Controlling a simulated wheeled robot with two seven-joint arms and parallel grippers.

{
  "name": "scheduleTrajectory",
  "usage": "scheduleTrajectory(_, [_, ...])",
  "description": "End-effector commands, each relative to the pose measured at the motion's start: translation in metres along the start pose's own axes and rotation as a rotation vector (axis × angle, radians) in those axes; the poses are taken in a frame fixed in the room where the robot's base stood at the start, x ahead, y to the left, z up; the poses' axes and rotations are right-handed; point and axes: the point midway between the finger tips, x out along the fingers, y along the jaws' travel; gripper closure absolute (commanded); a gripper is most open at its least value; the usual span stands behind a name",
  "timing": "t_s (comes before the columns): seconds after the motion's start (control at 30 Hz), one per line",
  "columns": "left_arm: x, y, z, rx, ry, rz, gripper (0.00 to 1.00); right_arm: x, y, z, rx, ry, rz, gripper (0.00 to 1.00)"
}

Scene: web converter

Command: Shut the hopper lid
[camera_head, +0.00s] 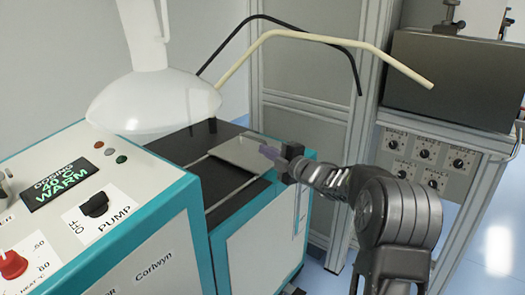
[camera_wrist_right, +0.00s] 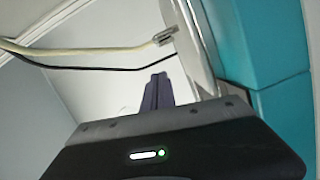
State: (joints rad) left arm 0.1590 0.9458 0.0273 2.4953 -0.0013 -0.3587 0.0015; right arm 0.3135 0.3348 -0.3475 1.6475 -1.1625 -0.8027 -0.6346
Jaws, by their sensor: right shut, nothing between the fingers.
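A flat light grey plate (camera_head: 238,152), which looks like the hopper lid, lies on the dark top of the teal-edged machine (camera_head: 180,205), by two thin rails. In the right wrist view the shut purple fingers (camera_wrist_right: 156,92) point away beside a pale plate edge (camera_wrist_right: 190,45) and the teal machine side (camera_wrist_right: 262,45). Any opening under the plate is hidden. My left gripper is not in view.
A white bell-shaped hood (camera_head: 155,103) hangs over the machine's left part, beside the control panel (camera_head: 75,205). A black hose (camera_head: 300,30) and a cream hose (camera_head: 340,41) arch behind. A grey cabinet (camera_head: 430,150) with knobs stands at the right.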

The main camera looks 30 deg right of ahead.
Motion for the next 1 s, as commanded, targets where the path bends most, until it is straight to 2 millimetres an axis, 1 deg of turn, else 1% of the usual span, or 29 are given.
scheduleTrajectory(0.03, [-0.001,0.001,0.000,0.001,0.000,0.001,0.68,-0.012,0.000,0.000,0.002,-0.002,-0.002,1.00])
scheduleTrajectory(0.2, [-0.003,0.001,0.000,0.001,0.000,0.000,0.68,-0.045,-0.001,-0.001,0.002,0.001,-0.001,1.00])
scheduleTrajectory(0.33, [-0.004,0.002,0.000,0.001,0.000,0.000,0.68,-0.058,-0.002,-0.001,0.001,0.001,-0.002,1.00])
scheduleTrajectory(0.5, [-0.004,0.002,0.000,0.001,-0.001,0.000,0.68,-0.063,-0.003,-0.002,0.002,0.004,-0.003,1.00])
scheduleTrajectory(1.0, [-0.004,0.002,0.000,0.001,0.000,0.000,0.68,-0.062,-0.003,-0.002,0.002,0.004,-0.003,1.00])
